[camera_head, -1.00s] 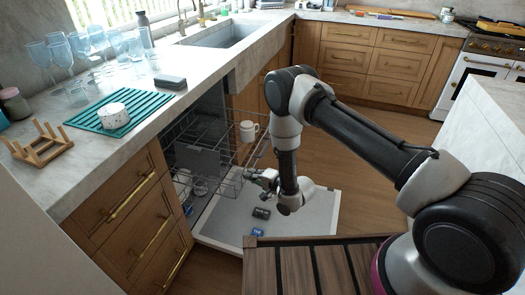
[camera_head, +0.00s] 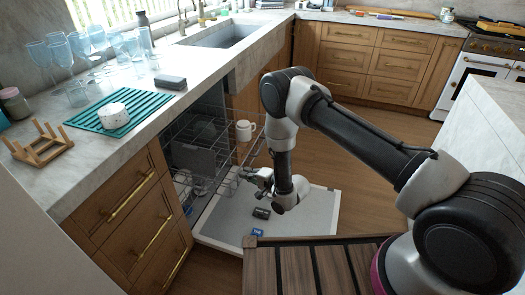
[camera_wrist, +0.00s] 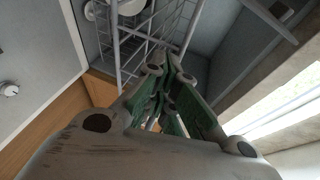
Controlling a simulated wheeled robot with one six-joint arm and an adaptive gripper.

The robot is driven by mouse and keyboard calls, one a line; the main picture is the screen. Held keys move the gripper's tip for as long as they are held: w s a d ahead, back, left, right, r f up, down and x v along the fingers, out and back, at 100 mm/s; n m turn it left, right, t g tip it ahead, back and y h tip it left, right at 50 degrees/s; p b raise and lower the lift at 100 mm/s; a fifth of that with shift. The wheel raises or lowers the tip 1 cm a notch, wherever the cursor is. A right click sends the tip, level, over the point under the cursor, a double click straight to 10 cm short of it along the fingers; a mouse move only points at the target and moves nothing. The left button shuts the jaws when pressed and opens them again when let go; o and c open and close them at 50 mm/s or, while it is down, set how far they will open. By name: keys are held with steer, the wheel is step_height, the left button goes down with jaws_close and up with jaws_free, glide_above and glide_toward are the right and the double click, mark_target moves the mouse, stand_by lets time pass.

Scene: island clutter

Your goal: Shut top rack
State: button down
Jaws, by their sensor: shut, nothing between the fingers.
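The top rack (camera_head: 208,139) is a grey wire basket partly slid out of the dishwasher under the counter. A white mug (camera_head: 245,130) stands at its outer end. My gripper (camera_head: 250,174) is at the rack's front end, close to its wires; contact cannot be told. In the wrist view my gripper (camera_wrist: 168,92) has its green-lined fingers together and empty, with the rack's wires (camera_wrist: 140,45) just beyond them. The dishwasher door (camera_head: 222,226) is folded down flat below the rack.
A slatted dark wooden surface (camera_head: 320,268) is in front. The counter (camera_head: 190,97) above holds glasses, a green drying mat (camera_head: 88,118) and a wooden rack (camera_head: 38,146).

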glide_above(225, 179)
steer(key=shift+w, duration=0.1)
stand_by(0.7)
steer(key=shift+w+a, duration=0.65)
steer(key=shift+a, duration=1.25)
steer(key=shift+w+a, duration=0.7)
steer(key=shift+a, duration=1.2)
steer(key=shift+w+a, duration=0.65)
steer(key=shift+a, duration=1.25)
steer(key=shift+w+a, duration=0.45)
steer(key=shift+a, duration=0.75)
steer(key=shift+w+a, duration=0.45)
steer(key=shift+a, duration=0.8)
steer(key=shift+w+a, duration=0.45)
steer(key=shift+a, duration=0.85)
steer(key=shift+w+a, duration=0.25)
steer(key=shift+a, duration=0.45)
steer(key=shift+w+a, duration=0.25)
steer(key=shift+a, duration=0.4)
